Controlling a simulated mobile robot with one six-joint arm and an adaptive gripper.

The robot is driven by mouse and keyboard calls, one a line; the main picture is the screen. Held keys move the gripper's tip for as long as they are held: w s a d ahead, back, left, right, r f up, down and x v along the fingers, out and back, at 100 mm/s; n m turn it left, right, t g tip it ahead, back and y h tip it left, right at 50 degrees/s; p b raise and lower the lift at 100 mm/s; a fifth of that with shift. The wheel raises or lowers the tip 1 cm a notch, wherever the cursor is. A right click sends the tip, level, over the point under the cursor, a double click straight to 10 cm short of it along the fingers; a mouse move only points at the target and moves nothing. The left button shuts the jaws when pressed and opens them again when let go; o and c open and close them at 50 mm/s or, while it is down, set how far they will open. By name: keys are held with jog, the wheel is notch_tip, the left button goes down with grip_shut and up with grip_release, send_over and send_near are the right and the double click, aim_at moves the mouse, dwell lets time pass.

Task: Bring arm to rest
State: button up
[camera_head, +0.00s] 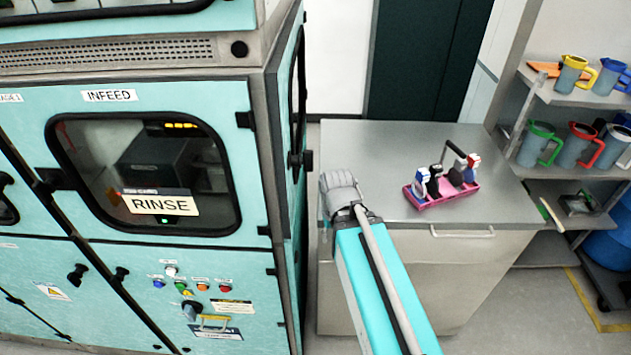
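My arm's teal link (378,285) rises from the bottom edge in front of the metal cabinet. It ends at a ribbed grey joint (340,188) near the left edge of the worktop. I see no gripper fingers beyond this joint, so whether my gripper is open or holding anything is not shown. A pink tray (440,198) stands on the worktop to the right of the arm, clearly apart from it. It carries small blue-and-white, black, and red-and-white pieces and has a dark upright handle-like part.
The worktop (375,140) is bare around the tray. A teal machine (130,275) with a RINSE sign (160,205) and buttons stands close on the left. Shelves at right hold several colored-handled jugs, including a green one (540,145). A blue drum (607,250) stands below.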

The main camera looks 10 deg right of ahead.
jog(key=shift+f+b, duration=0.75)
jog(key=shift+f, duration=0.2)
dwell(0.6)
